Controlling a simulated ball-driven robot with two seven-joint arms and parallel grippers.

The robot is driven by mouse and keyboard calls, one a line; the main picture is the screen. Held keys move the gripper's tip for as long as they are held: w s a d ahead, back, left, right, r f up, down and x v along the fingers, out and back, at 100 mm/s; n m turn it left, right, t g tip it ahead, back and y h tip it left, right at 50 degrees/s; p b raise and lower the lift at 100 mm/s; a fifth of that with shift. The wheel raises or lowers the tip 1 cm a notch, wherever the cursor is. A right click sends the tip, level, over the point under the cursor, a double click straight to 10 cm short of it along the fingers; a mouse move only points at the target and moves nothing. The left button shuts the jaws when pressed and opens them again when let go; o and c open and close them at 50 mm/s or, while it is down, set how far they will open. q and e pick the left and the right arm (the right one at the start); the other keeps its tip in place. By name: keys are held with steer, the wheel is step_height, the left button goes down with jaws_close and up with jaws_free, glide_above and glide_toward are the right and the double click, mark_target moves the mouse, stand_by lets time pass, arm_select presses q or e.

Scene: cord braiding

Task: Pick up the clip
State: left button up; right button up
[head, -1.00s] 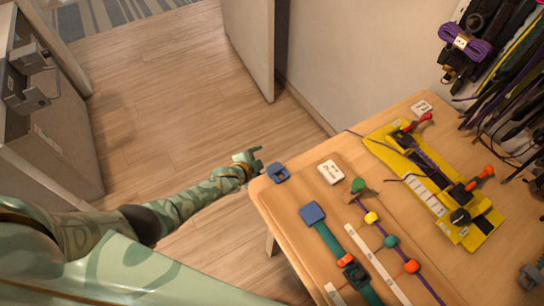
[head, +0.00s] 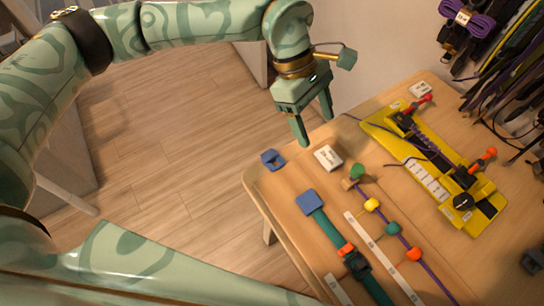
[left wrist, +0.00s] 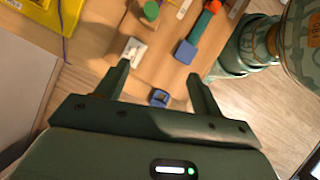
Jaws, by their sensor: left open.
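A small blue piece (head: 272,160) that looks like the clip lies at the far left corner of the wooden table. It also shows in the left wrist view (left wrist: 159,97), between and beyond my left fingertips. My left gripper (head: 315,131) is open and empty. It hangs with its fingers pointing down, above and a little right of the blue piece in the head view. In the left wrist view its two fingers (left wrist: 159,78) stand wide apart. My right gripper is not in view.
A white labelled block (head: 328,158) lies close to the blue piece. A teal strap with a blue square end (head: 309,202), a beaded purple cord (head: 372,204) and a yellow jig (head: 440,180) lie further along the table (head: 265,193). Cords hang at upper right.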

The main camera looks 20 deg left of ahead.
arm_select(q)
steer(key=a+m+t+y, duration=0.25)
steer(key=a+y, duration=0.25)
steer(key=a, duration=0.3)
steer(key=b, duration=0.4)
glide_above(271, 156)
steer(key=shift+m+g, duration=0.35)
step_height(271, 156, down, 10)
steer(key=shift+w+f, duration=0.1)
steer(key=shift+f, duration=0.15)
step_height(271, 156, down, 6)
steer(key=shift+r+b, duration=0.1)
steer(key=shift+b, duration=1.05)
steer(key=shift+r, duration=0.2)
steer(key=shift+c, duration=0.9)
steer(key=c, duration=0.9)
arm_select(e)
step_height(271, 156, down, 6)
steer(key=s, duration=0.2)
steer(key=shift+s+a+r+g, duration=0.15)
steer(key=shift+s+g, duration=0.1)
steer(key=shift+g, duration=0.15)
